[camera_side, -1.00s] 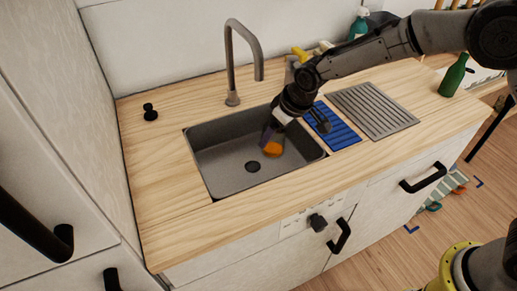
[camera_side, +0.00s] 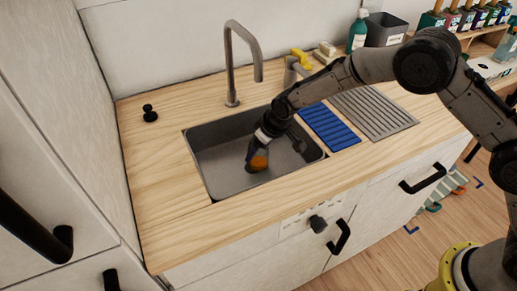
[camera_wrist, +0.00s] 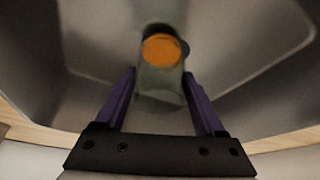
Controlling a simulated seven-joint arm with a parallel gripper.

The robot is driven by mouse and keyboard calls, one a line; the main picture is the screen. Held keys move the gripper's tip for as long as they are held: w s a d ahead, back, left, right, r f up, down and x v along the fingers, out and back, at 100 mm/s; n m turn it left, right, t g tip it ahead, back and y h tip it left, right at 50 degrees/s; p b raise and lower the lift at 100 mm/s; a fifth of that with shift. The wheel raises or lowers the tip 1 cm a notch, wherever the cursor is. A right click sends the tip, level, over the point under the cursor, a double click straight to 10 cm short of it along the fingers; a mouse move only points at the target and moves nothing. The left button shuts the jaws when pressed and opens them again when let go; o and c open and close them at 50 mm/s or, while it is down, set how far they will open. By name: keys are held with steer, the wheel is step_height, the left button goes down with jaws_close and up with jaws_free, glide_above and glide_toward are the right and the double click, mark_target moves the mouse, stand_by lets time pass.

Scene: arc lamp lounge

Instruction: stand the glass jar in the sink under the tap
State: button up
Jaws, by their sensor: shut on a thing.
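The glass jar (camera_wrist: 157,80) is see-through greenish with a round orange part at its far end. In the side view only the orange part (camera_side: 258,161) shows clearly, low inside the grey sink (camera_side: 215,150). My gripper (camera_wrist: 158,74) is shut on the jar, with a purple finger on each side; it also shows in the side view (camera_side: 255,147), reaching down into the basin. I cannot tell whether the jar touches the sink floor. The tap (camera_side: 231,65) rises behind the sink, its spout end above the basin's back part. The drain is mostly hidden behind the jar.
A blue ribbed mat (camera_side: 330,127) and a grooved grey drainer (camera_side: 378,114) lie right of the sink. A black knob-shaped thing (camera_side: 150,113) stands on the wooden counter at left. A teal bottle (camera_side: 358,31) and grey bin (camera_side: 385,30) stand at the back. The sink's left half is clear.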

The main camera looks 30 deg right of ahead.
steer(key=shift+f, duration=0.1)
steer(key=o, duration=1.5)
